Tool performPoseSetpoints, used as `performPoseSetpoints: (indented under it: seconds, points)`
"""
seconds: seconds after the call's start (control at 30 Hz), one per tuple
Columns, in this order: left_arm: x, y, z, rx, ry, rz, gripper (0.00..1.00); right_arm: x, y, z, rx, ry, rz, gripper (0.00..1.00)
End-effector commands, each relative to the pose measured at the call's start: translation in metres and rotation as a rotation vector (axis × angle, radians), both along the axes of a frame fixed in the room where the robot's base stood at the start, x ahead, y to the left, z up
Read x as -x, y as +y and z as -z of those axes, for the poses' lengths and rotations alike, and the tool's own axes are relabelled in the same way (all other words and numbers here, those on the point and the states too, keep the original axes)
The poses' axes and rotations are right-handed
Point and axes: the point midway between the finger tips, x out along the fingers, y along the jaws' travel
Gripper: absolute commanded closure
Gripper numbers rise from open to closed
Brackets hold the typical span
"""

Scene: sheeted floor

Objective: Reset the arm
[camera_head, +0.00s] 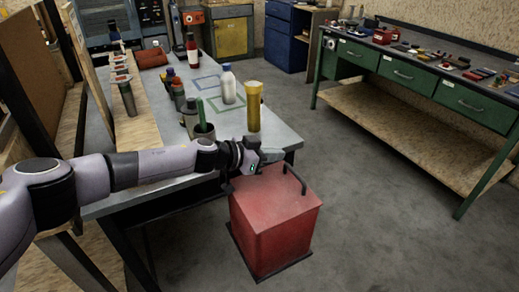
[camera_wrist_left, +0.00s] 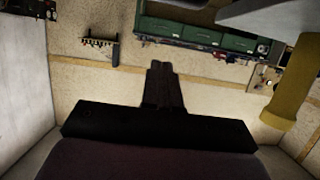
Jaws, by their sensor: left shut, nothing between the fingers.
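My left arm reaches in from the left, over the near end of the grey table (camera_head: 150,178). Its gripper (camera_head: 272,156) sits just past the table's near edge, above the top of a red box (camera_head: 275,222). In the left wrist view the two dark fingers (camera_wrist_left: 163,88) lie together, with nothing held. My right arm and gripper are not in view.
A yellow cylinder (camera_head: 254,108) stands on the table close behind the gripper; it also shows in the left wrist view (camera_wrist_left: 290,95). A green workbench (camera_head: 405,72) is right; floor between is clear.

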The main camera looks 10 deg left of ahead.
Motion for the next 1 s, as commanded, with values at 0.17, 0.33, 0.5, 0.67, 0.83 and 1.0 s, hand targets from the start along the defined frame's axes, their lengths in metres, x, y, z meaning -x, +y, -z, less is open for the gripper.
performPoseSetpoints:
  seconds: [0.17,0.33,0.5,0.67,0.83,1.0]
  points:
    - [0.009,0.016,-0.013,0.000,0.000,-0.001,1.00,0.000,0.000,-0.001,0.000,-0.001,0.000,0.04]
    - [0.017,0.027,-0.022,0.000,0.000,-0.001,1.00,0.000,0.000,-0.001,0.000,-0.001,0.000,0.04]
    - [0.022,0.033,-0.027,0.000,0.000,0.000,1.00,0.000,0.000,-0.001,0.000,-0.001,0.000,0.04]
    - [0.025,0.032,-0.026,0.003,0.003,0.003,1.00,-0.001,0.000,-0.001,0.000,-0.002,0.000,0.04]
    - [0.047,0.006,-0.007,0.046,0.013,0.031,1.00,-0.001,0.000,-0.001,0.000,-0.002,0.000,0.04]
    - [0.090,-0.036,0.018,0.141,0.024,0.055,1.00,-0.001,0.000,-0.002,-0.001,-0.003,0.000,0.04]
